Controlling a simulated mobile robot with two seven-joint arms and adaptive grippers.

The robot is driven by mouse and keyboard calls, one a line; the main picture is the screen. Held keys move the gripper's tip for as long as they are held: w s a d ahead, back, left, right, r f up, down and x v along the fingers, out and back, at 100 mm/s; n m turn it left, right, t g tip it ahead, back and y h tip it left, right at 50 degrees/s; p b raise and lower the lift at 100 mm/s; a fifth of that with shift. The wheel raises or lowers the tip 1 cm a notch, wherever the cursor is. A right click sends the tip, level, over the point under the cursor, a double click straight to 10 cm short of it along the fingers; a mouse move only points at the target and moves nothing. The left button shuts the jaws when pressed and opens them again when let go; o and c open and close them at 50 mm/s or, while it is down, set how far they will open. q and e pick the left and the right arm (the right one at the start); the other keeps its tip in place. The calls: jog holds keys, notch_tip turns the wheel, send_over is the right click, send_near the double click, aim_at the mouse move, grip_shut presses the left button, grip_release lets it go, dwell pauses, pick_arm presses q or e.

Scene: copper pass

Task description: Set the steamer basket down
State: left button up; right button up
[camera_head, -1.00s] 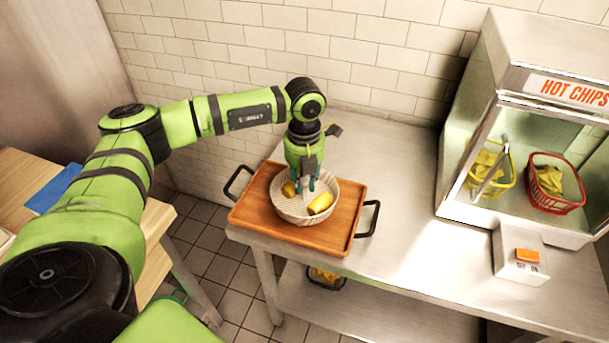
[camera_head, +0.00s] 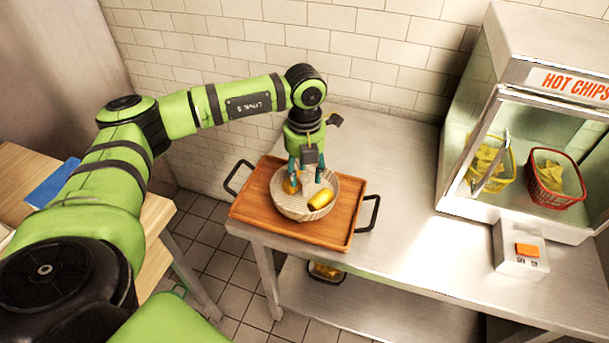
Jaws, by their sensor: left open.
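The round, pale steamer basket (camera_head: 303,210) sits on a wooden tray (camera_head: 250,213) with black handles, on the steel table. A yellow item (camera_head: 321,199) lies in the basket at the right. A second, darker golden item (camera_head: 290,186) lies in it at the left, partly behind a fingertip. My left gripper (camera_head: 305,174) is open and points down over the far part of the basket, with its fingers apart. Whether the fingertips touch the basket or its contents I cannot tell. My right gripper is not in view.
A glass-fronted hot chips cabinet (camera_head: 535,75) stands at the right, holding a yellow basket and a red basket (camera_head: 555,180). A small white box (camera_head: 517,250) is in front of it. The steel table (camera_head: 410,200) is clear between tray and cabinet. A tiled wall is behind.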

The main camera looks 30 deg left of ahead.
pick_arm(q)
notch_tip(320, 180, up, 10)
jog(key=b, duration=0.2)
jog(key=shift+r, duration=0.25)
dwell(0.3)
